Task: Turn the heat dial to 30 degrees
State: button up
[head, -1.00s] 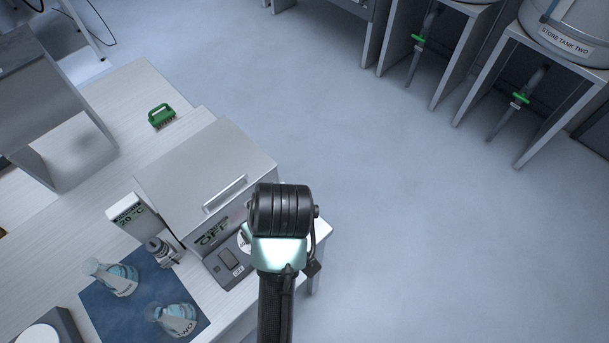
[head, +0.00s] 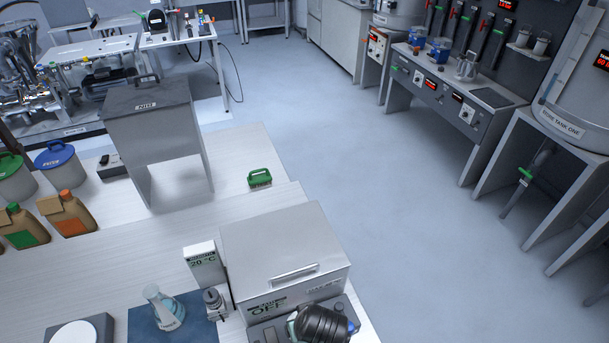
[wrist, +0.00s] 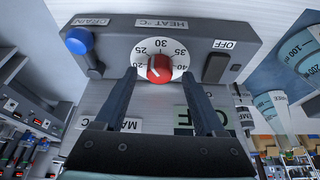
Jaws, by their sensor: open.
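The red heat dial (wrist: 160,68) sits on a white round scale marked 20 to 40, under a "HEAT °C" label on the grey panel in the wrist view. Its mark appears to point to the lower left, near 20. My gripper (wrist: 159,74) is open, with one finger on each side of the dial. Whether the fingers touch it I cannot tell. In the head view the panel belongs to the metal bath (head: 285,255) with a lid, and my arm's black wrist hides the dial.
A blue drain knob (wrist: 79,41) lies left of the dial and a dark OFF switch (wrist: 216,67) right of it. A white unit reading 20 °C (head: 203,265) stands beside the bath. A flask (head: 163,306) stands on a blue mat (head: 190,333).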

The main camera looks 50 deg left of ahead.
jog(key=shift+w+a+f, duration=0.1)
jog(key=shift+f, duration=0.35)
grip_shut()
